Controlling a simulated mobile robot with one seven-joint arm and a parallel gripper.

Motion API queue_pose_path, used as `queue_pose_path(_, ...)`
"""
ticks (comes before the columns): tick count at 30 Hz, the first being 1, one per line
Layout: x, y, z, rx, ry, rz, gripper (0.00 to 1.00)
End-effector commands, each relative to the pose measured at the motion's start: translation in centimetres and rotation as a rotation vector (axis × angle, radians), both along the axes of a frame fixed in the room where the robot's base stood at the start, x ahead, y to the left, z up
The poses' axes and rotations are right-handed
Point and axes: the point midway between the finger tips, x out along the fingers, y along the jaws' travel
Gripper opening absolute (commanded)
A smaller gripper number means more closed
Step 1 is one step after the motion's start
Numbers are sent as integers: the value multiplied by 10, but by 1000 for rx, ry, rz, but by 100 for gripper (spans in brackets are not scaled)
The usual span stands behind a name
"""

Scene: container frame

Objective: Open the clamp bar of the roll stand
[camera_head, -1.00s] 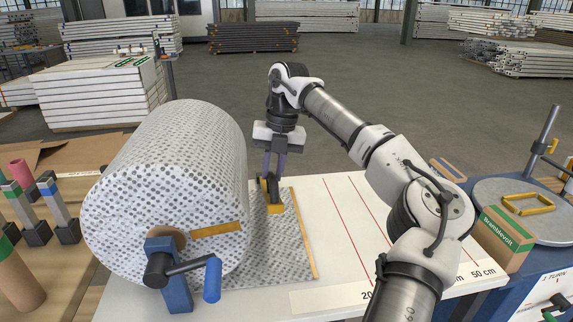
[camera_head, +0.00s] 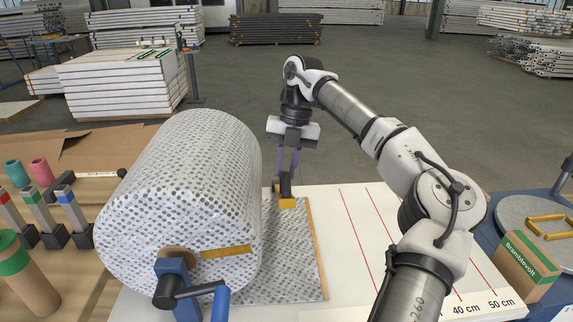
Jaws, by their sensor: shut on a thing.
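The roll stand carries a big roll of dotted white sheet (camera_head: 180,200), with a blue post (camera_head: 178,290) and a crank at its near end. A dotted sheet (camera_head: 290,260) lies flat from the roll on the white table. At the far part of this sheet is a black-and-yellow piece (camera_head: 287,203), which looks like the visible end of the clamp bar. The rest of the bar is hidden behind the roll. My gripper (camera_head: 286,176) points down with its two purple fingers shut on the black upper part of this piece.
The white table (camera_head: 355,240) is bare right of the sheet, with red lines and length marks. A Bramblevolt box (camera_head: 527,265) and a grey turntable (camera_head: 515,210) stand at the right. Small coloured-topped posts and tubes (camera_head: 40,215) stand left of the roll.

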Motion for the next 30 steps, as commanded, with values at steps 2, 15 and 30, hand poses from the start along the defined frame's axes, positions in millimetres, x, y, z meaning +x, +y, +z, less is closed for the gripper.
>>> queue_pose_path(2,1,0,0,0,-4,-3,0)
queue_pose_path(15,0,0,0,1,-1,0,40)
queue_pose_path(30,11,-10,64,0,-6,-3,40)
